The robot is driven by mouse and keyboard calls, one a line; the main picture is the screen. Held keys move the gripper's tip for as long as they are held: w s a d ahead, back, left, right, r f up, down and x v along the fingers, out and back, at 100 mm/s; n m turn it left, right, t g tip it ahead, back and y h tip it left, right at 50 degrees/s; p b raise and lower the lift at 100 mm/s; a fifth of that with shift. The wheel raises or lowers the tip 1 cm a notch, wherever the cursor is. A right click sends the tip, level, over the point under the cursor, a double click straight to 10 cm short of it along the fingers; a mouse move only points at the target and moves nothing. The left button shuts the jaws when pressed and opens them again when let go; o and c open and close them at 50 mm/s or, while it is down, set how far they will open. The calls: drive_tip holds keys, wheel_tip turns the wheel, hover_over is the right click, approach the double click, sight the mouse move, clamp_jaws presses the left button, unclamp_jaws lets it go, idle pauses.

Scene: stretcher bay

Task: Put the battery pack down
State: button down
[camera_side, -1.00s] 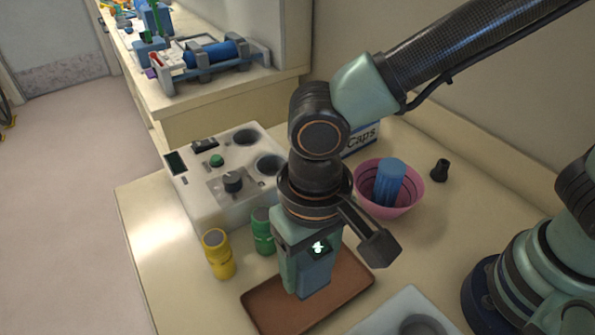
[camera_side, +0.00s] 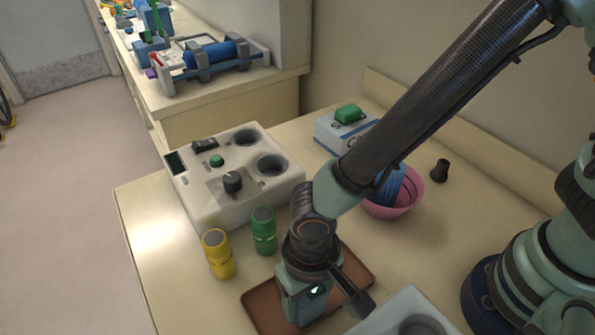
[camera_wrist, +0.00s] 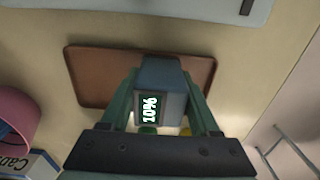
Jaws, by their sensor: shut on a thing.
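The battery pack (camera_wrist: 160,75) is a blue-grey block with a lit display reading 10%. It sits between the two green fingers of my gripper (camera_side: 304,300), which is shut on it. In the side view the pack (camera_side: 309,307) is mostly covered by the fingers and wrist. The pack is over the brown tray (camera_side: 262,297), near its front part. In the wrist view the tray (camera_wrist: 95,75) lies beyond the fingers. I cannot tell whether the pack's lower end touches the tray.
A green cylinder (camera_side: 263,231) and a yellow cylinder (camera_side: 218,254) stand left of the tray. A white device with round wells (camera_side: 215,193) is behind them. A pink bowl (camera_side: 400,210) stands behind right. A grey-white plate (camera_side: 385,315) lies close at the tray's right.

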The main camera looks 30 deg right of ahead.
drive_tip(key=shift+c, duration=0.6)
unclamp_jaws()
drive_tip(key=shift+f, duration=0.1)
wheel_tip(320, 180, up, 12)
drive_tip(key=shift+r, duration=0.1)
drive_tip(key=w+d+r+t+y, duration=0.1)
drive_tip(key=w+d+r, duration=0.25)
drive_tip(key=d, duration=0.35)
drive_tip(key=w+d+r+t, duration=0.1)
drive_tip(key=w+d+r, duration=0.2)
drive_tip(key=w+d, duration=0.25)
drive_tip(key=d+r+t, duration=0.1)
drive_tip(key=d+r, duration=0.1)
drive_tip(key=d, duration=0.6)
drive_tip(key=d+r+t+h, duration=0.1)
drive_tip(key=d+t, duration=0.1)
drive_tip(key=d, duration=0.6)
drive_tip(key=shift+s+d+r+t, duration=0.3)
drive_tip(key=shift+s+d+r, duration=0.05)
drive_tip(key=shift+s+d, duration=0.05)
